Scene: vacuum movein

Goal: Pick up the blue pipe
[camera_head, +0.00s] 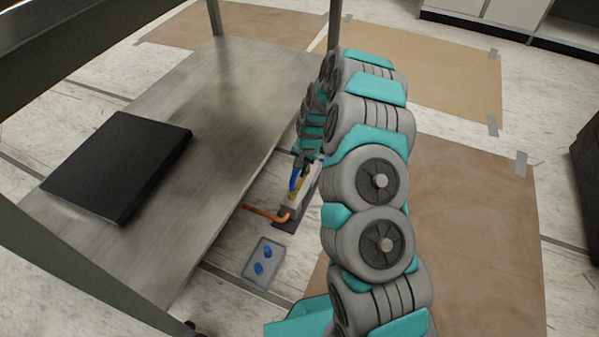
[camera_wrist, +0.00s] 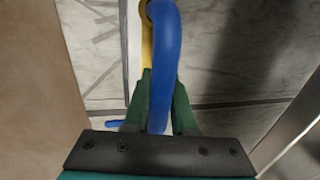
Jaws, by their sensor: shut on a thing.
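The blue pipe (camera_wrist: 166,50) runs up the middle of the wrist view, between the two dark green fingers of my gripper (camera_wrist: 163,82). The fingers are shut on it. In the head view the blue pipe (camera_head: 294,180) is a small curved piece just below my gripper (camera_head: 303,158), beside the bench's right edge. Its far end in the wrist view meets or overlaps a yellow part (camera_wrist: 147,45); I cannot tell whether they are joined. My arm hides part of this area in the head view.
An orange-red bent pipe (camera_head: 266,214) lies close by. A grey plate with two blue pieces (camera_head: 276,249) is on the floor. A metal bench (camera_head: 215,90) stands left, bearing a black flat box (camera_head: 118,165). Brown sheets (camera_head: 480,230) cover the floor at right.

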